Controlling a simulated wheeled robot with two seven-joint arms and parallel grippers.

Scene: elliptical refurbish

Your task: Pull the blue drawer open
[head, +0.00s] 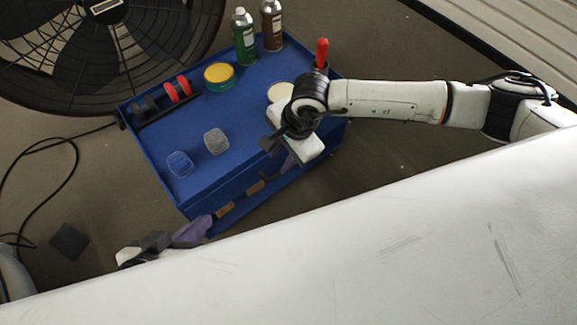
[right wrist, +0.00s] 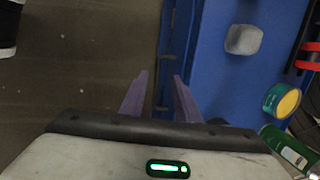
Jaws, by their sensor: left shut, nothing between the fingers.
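The blue cart (head: 180,135) stands in the middle of the head view. My right gripper (head: 287,163) is over this near edge, pointing down. In the right wrist view, its two purple fingers (right wrist: 159,77) are apart, beside the blue front, with dark handle-like pieces (right wrist: 163,57) between or just beyond them. I cannot tell whether they touch. My left gripper (head: 192,232) is shut and empty near the cart's near left corner.
On the cart top are a grey container (head: 215,141), a blue container (head: 180,164), a yellow-topped tin (head: 219,76), a green can (head: 244,40), a brown can (head: 272,27) and a red-handled tool (head: 321,52). A large fan (head: 110,50) stands behind. A cable lies on the left floor.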

